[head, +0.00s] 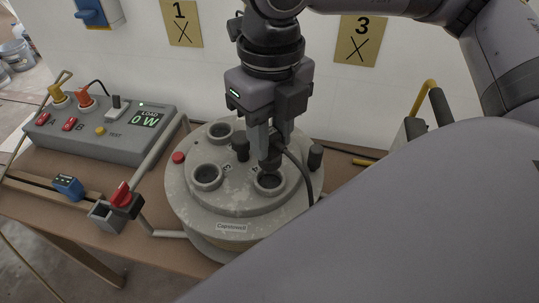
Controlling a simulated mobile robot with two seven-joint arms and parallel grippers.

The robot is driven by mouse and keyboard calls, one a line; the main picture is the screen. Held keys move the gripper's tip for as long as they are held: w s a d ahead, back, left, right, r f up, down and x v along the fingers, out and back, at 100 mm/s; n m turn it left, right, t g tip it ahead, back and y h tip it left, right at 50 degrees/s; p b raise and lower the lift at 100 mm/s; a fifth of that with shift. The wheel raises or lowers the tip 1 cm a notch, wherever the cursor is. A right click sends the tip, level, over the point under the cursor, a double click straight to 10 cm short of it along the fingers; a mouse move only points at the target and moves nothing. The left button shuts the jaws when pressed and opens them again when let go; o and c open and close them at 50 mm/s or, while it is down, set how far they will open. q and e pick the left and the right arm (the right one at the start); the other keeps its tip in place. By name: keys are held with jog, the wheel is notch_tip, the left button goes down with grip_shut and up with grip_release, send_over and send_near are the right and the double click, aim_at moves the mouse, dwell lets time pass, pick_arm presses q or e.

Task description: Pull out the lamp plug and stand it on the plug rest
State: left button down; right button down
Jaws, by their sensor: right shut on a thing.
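My right gripper (270,146) points down over the round grey drum (235,209) and is shut on a dark plug (271,164). I take this for the lamp plug; a black cord curves from behind it down to the right. The plug is at the front socket (270,182) of the drum top; whether its tip is still inside, I cannot tell. Two other round sockets, at the left (207,176) and back (220,132), look empty. I cannot make out the plug rest for certain. My left gripper is not in view.
Black posts (315,156) and a red button (178,157) stand around the drum. A grey console (100,145) at left reads "LOAD 0 W". A red-handled switch (121,196) sits before it. My right arm hides the right side of the bench.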

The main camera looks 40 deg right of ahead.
jog(key=shift+r, duration=0.35)
jog(key=shift+r+p, duration=0.65)
jog(key=shift+r, duration=0.85)
